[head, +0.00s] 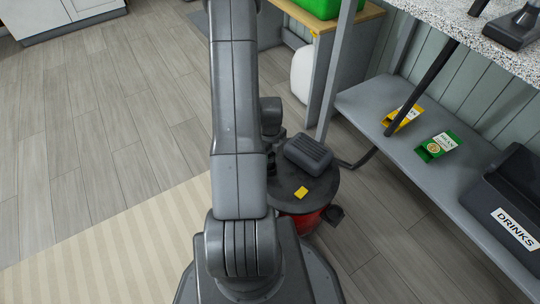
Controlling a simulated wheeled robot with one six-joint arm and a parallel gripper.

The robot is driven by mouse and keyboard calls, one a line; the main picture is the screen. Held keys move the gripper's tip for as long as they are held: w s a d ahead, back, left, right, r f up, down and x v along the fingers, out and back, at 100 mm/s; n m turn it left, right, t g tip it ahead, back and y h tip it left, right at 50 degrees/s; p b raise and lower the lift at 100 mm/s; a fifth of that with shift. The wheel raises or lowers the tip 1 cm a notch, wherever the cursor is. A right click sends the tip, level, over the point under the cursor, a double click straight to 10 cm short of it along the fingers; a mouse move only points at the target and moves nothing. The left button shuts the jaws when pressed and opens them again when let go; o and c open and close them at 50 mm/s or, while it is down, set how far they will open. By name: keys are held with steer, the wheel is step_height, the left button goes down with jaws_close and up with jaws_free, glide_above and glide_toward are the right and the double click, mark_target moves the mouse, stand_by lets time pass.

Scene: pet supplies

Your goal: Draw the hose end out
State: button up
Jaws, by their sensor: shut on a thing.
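A red canister vacuum (307,222) with a round dark lid (322,190) stands on the floor, partly hidden by my arm. A grey block (308,153) and a yellow label (301,193) are on the lid. A dark hose (360,160) runs right from the vacuum towards the shelf. A dark tube (434,72) slants up from there to the counter. My gripper (271,155) is at the lid's left back edge, largely hidden behind my arm. It is shut, apparently on the hose end; the grip itself is hidden.
A speckled counter (476,32) and a grey lower shelf (440,180) stand at right. The shelf holds a yellow packet (402,119), a green packet (436,147) and a dark DRINKS bin (508,215). A wooden-topped stand (350,25) is behind. Floor at left is clear.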

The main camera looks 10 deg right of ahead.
steer(key=shift+r+p, duration=1.25)
steer(key=shift+r, duration=0.85)
